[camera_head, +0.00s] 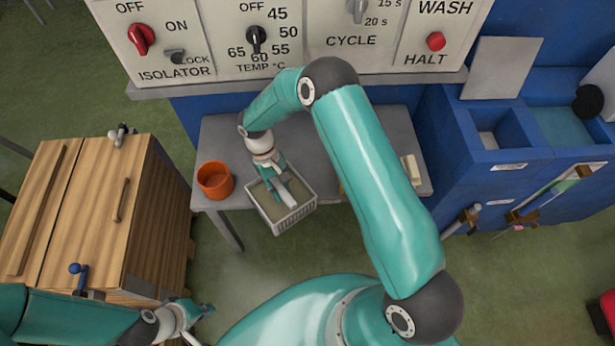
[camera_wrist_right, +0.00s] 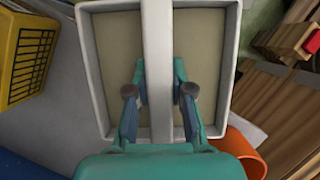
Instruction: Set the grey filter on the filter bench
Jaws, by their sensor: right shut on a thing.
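The grey filter (camera_head: 295,217) is a pale box with slotted sides, a beige inside and a bar across its top. My right gripper (camera_head: 275,186) is shut on this bar from above; in the wrist view the gripper's fingers (camera_wrist_right: 160,92) close on the bar of the filter (camera_wrist_right: 92,70). The filter overlaps the front edge of a grey table (camera_head: 222,132), probably the filter bench. I cannot tell whether it touches the tabletop. My left gripper (camera_head: 190,318) is low at the left, by the wooden cabinet, its jaw opening unclear.
An orange cup (camera_head: 214,181) stands on the table, close left of the filter. A yellow crate (camera_wrist_right: 28,50) shows in the wrist view, mostly hidden by my arm in the head view. The control panel (camera_head: 200,50) rises behind; blue units (camera_head: 460,140) stand right, a wooden cabinet (camera_head: 90,215) left.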

